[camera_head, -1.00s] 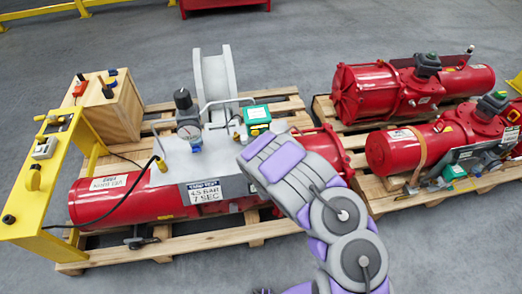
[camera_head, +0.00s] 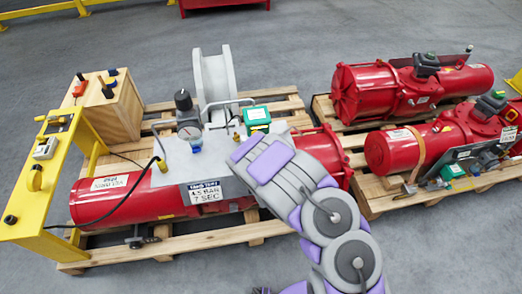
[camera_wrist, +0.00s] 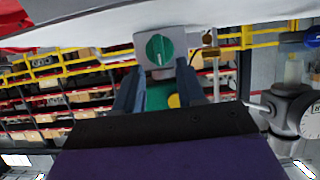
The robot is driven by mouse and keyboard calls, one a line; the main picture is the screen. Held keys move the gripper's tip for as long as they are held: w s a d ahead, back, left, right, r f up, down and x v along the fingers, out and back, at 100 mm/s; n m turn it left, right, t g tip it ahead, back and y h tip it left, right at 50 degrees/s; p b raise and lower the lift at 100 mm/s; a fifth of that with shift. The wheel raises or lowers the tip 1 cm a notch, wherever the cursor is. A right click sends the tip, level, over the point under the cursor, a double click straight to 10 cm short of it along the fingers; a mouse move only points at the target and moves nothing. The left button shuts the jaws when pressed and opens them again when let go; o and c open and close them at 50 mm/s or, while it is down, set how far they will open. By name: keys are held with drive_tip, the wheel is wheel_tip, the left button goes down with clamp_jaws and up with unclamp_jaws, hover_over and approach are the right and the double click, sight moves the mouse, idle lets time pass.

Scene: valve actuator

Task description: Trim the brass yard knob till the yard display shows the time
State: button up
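A small brass fitting (camera_wrist: 208,38) shows right of the fingers in the wrist view; I cannot tell if it is the yard knob. My gripper (camera_wrist: 157,82) is open, its two dark fingers apart. Between and beyond them are a grey block with a round green knob (camera_wrist: 159,48) and a green part with a yellow spot. No contact is visible. In the head view my purple arm reaches over the red actuator (camera_head: 125,198), near a green box (camera_head: 257,115); the fingertips are hidden. A label (camera_head: 205,192) reads "4.5 BAR 7 SEC". I cannot make out a time display.
A round gauge (camera_head: 190,132) stands left of the green box, and it also shows in the wrist view (camera_wrist: 309,118). A yellow control stand (camera_head: 28,208) and wooden box (camera_head: 112,108) stand left. More red actuators (camera_head: 378,92) lie on pallets right. Grey floor is clear in front.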

drive_tip(key=p+v, duration=0.8)
drive_tip(key=v, duration=0.5)
drive_tip(key=shift+p, duration=0.4)
drive_tip(key=shift+s+f, duration=0.1)
